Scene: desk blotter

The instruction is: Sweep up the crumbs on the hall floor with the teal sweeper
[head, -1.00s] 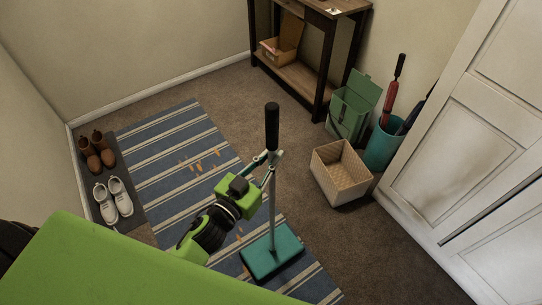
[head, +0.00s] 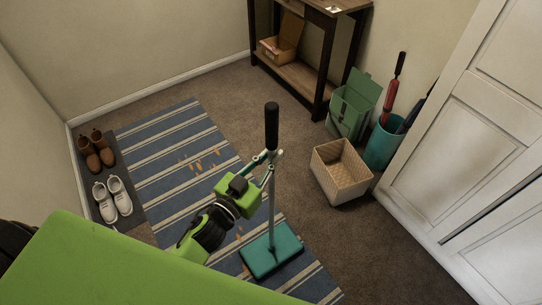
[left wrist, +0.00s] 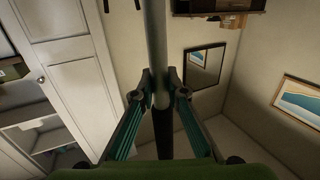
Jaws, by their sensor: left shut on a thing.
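The teal sweeper (head: 272,252) stands upright, its flat teal head on the striped rug and its grey pole topped by a black grip. My left gripper (head: 268,158) is shut on the pole just below the black grip. In the left wrist view, the fingers (left wrist: 162,92) close around the grey pole (left wrist: 156,45). Orange crumbs (head: 200,165) lie scattered on the blue striped rug (head: 165,140), beyond the sweeper head. A few more crumbs (head: 239,237) lie close to the sweeper head, beside my arm. My right gripper is not in view.
A woven basket (head: 341,172), a green box with its lid up (head: 350,118) and a teal bin (head: 382,148) stand at right near the white door (head: 455,130). Shoes (head: 112,198) sit on a dark mat at left. A wooden table (head: 318,62) stands behind.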

